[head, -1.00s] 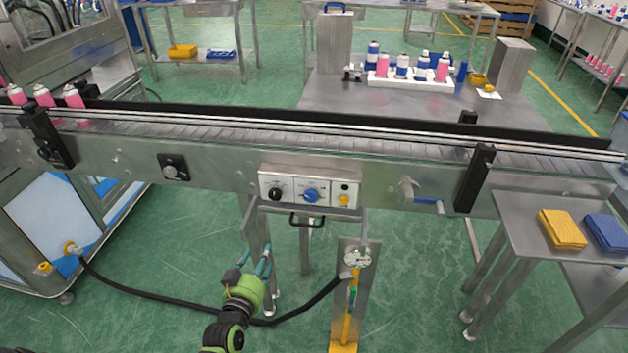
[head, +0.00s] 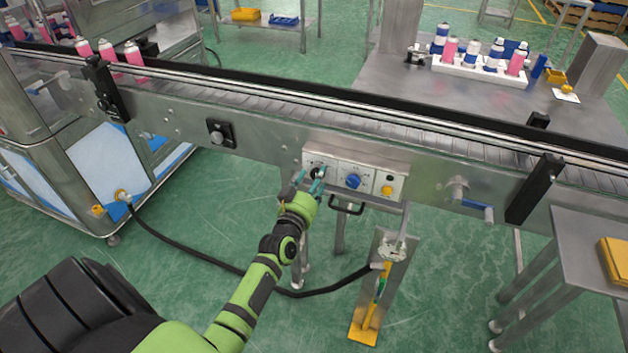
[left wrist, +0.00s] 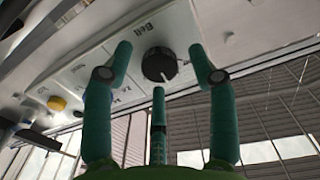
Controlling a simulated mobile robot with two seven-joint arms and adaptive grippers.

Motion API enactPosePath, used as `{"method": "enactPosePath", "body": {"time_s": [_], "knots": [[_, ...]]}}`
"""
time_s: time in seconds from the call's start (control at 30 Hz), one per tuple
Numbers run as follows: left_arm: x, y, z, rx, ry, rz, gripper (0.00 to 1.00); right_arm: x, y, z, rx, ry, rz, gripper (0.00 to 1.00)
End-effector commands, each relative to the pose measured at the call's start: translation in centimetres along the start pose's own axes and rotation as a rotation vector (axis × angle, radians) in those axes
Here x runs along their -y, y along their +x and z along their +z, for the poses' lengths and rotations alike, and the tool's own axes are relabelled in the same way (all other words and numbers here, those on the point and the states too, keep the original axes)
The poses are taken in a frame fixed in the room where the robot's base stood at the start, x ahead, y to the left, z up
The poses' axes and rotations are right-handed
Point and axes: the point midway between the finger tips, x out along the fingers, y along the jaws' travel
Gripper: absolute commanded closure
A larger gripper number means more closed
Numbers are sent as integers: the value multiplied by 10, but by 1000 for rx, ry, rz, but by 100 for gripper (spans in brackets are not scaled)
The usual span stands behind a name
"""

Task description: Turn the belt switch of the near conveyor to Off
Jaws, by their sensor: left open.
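The belt switch is a black round knob (head: 317,174) at the left end of the white control panel (head: 368,183) on the near conveyor (head: 260,143). In the left wrist view the knob (left wrist: 158,64) lies beyond and between my fingertips, beside the printed word "Belt", with a white pointer mark on its face. My left gripper (head: 311,177) is at the panel in front of the knob, partly covering it. In the left wrist view the gripper (left wrist: 160,68) is open, its teal fingers spread around the knob's sides with visible gaps. My right gripper is not in view.
A blue knob (head: 353,181) and a yellow button (head: 387,190) sit right of the belt switch. A black handle (head: 347,209) sticks out below the panel. A stand with a yellow base (head: 364,333) and a black hose (head: 215,260) are below. Pink cans (head: 107,50) stand on the conveyor's left end.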

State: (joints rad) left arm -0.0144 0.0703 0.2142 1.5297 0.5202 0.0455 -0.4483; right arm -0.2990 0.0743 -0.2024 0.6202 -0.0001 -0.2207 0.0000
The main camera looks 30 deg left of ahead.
Motion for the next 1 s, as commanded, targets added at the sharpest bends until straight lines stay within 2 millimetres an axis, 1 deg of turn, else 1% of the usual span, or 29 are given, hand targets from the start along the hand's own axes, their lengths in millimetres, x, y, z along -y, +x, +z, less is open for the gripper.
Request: {"method": "enactPosePath", "body": {"time_s": [0.13,0.17,0.2,0.27,0.3,0.67,0.87,1.0], "knots": [[0,0,0,0,0,0,42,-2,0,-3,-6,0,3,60],[0,0,0,0,0,0,50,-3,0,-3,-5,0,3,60],[0,0,0,0,0,0,66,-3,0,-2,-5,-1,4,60],[0,0,0,0,0,1,90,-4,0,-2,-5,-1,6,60],[0,0,0,1,0,0,98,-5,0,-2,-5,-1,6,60],[0,0,1,2,-28,0,98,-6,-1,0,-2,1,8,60],[0,0,1,4,-121,1,98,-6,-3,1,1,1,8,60],[-1,0,1,5,-229,1,98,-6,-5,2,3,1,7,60]]}}
